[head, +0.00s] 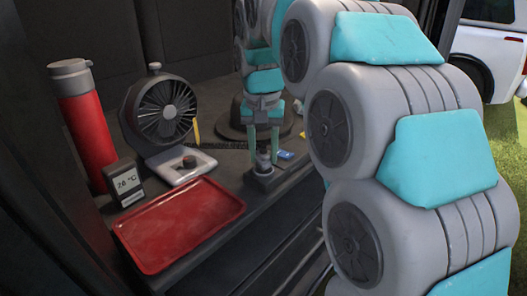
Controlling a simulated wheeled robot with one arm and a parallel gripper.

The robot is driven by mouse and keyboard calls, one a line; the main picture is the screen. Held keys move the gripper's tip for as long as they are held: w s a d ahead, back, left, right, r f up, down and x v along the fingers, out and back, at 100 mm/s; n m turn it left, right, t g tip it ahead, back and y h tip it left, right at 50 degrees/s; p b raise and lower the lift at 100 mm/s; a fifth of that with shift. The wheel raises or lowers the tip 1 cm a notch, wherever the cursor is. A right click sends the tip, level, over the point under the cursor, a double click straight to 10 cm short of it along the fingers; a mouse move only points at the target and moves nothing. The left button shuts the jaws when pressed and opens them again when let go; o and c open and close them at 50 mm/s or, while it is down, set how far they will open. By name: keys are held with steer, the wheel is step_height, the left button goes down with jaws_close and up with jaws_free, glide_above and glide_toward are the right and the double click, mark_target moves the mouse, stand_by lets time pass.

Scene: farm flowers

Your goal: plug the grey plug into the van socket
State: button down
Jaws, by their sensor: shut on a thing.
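My gripper (263,153) points down at the middle of the dark shelf, its two teal fingers on either side of the grey plug (263,160). It is shut on the plug and holds it upright. The van socket (265,182) is a dark square block on the shelf directly below. The plug's lower end is at the top of the socket; I cannot tell whether it is inserted or only touching. The fingers hide part of the plug.
A red tray (127,236) lies at the shelf's front left. A fan (160,112), a red flask (84,125) and a temperature display (126,184) stand behind it. A dark hat (228,128) and a small blue card (286,155) are near my gripper.

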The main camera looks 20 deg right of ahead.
steer(key=shift+f+b, duration=0.3)
steer(key=shift+f, duration=0.35)
steer(key=shift+c, duration=1.8)
jaws_free()
steer(key=shift+r, duration=0.1)
steer(key=shift+s+a+r, duration=0.1)
steer(key=shift+s+r, duration=0.05)
steer(key=shift+r, duration=1.1)
steer(key=shift+s+a+r, duration=0.1)
steer(key=shift+s+r, duration=0.05)
steer(key=shift+r, duration=1.15)
steer(key=shift+s+r, duration=0.15)
steer(key=shift+r, duration=1.1)
steer(key=s+f+n+g, duration=0.1)
steer(key=s+f+n, duration=0.1)
steer(key=s+f, duration=1)
steer(key=s+f+n+g, duration=0.2)
steer(key=s+f, duration=1)
steer(key=s, duration=0.5)
steer(key=shift+s+d+f+y, duration=0.2)
steer(key=shift+s+f+y, duration=0.1)
